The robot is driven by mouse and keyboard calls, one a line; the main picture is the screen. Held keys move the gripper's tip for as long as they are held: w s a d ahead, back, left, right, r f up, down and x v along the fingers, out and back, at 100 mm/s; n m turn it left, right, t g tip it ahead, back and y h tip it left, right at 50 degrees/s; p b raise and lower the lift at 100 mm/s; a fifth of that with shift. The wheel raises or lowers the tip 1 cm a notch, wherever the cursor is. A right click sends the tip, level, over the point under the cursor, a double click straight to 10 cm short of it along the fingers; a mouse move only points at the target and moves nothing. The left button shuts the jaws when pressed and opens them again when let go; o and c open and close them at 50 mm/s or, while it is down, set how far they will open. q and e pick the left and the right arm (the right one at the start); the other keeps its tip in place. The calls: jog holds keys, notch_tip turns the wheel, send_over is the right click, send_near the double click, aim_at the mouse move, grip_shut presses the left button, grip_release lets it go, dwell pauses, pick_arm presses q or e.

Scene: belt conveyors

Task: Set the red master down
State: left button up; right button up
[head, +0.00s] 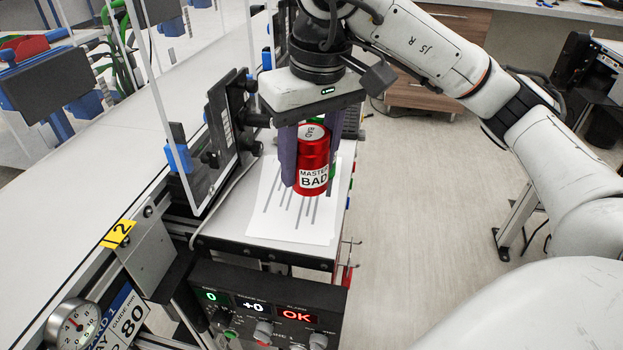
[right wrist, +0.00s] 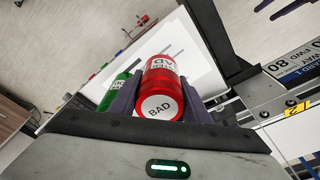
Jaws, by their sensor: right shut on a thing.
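The red master (head: 312,178) is a red can with a white label reading "MASTER BAD". My right gripper (head: 307,165) is shut on it, one purple finger on each side, and holds it upright over a white sheet with dark stripes (head: 272,222). I cannot tell whether its base touches the sheet. In the right wrist view the red master (right wrist: 160,92) shows its round "BAD" top between the fingers. A green can (right wrist: 117,90) stands beside it, mostly hidden in the head view. Purple finger tips, apparently of my left gripper (right wrist: 285,8), show at the right wrist view's top edge.
The sheet lies on a small side table beside the conveyor belt (head: 60,205). A clear guard panel and black brackets (head: 228,125) stand close left of the gripper. A control box (head: 265,305) with an "OK" display is in front. Open floor lies to the right.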

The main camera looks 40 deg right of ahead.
aim_at(308, 188)
jog(key=shift+f, duration=2.65)
jog(key=shift+f+b, duration=0.1)
jog(key=shift+b, duration=0.25)
jog(key=shift+f, duration=0.15)
jog(key=o, duration=1.3)
